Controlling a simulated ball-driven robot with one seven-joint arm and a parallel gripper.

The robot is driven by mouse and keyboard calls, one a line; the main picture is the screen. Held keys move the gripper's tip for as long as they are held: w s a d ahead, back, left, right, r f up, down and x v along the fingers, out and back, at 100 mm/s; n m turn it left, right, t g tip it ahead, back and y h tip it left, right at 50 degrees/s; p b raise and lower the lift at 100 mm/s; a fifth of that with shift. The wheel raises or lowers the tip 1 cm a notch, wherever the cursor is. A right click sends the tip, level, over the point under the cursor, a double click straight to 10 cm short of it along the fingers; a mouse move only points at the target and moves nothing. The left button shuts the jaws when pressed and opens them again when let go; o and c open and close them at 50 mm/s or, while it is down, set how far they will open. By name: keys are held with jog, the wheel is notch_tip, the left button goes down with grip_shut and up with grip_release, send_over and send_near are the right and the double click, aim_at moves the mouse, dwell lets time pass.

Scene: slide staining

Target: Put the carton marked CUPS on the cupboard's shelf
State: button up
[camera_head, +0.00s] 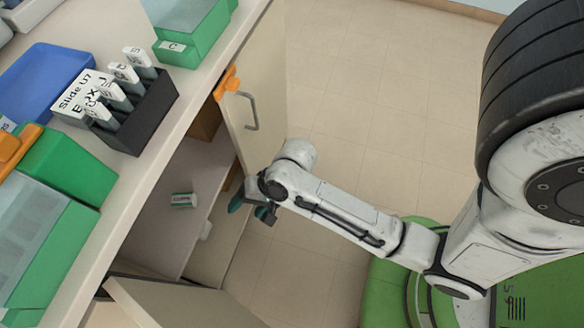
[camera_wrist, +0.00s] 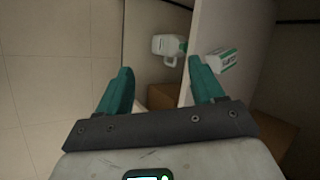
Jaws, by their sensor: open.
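A small white carton with a green label (camera_head: 184,200) rests on the shelf (camera_head: 150,218) inside the open cupboard. It also shows in the wrist view (camera_wrist: 220,61), just beyond the right fingertip and apart from it. Its print is too small to read, so I cannot tell whether it says CUPS. My gripper (camera_head: 254,210) is at the cupboard's opening, outside the shelf's front edge. In the wrist view its teal fingers (camera_wrist: 160,68) are apart with nothing between them.
A white jug (camera_wrist: 168,47) stands below the shelf. Brown boxes (camera_wrist: 275,132) are also in the cupboard. Open doors (camera_head: 262,80) flank the opening. The counter above holds a black slide rack (camera_head: 140,122) and green boxes (camera_head: 70,165). The tiled floor (camera_head: 370,90) is clear.

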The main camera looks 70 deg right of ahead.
jog(key=s+d+r+n+g+h, duration=0.2)
jog(key=s+n, duration=0.3)
jog(key=n, duration=0.1)
jog(key=s+d+r+n+g+h, duration=0.2)
jog(key=s+d+n, duration=0.1)
jog(key=n, duration=0.4)
jog(key=shift+s+d+r+g+h, duration=0.15)
jog(key=shift+s+r+g+h, duration=0.2)
jog(key=shift+s, duration=0.55)
jog(key=shift+r, duration=0.1)
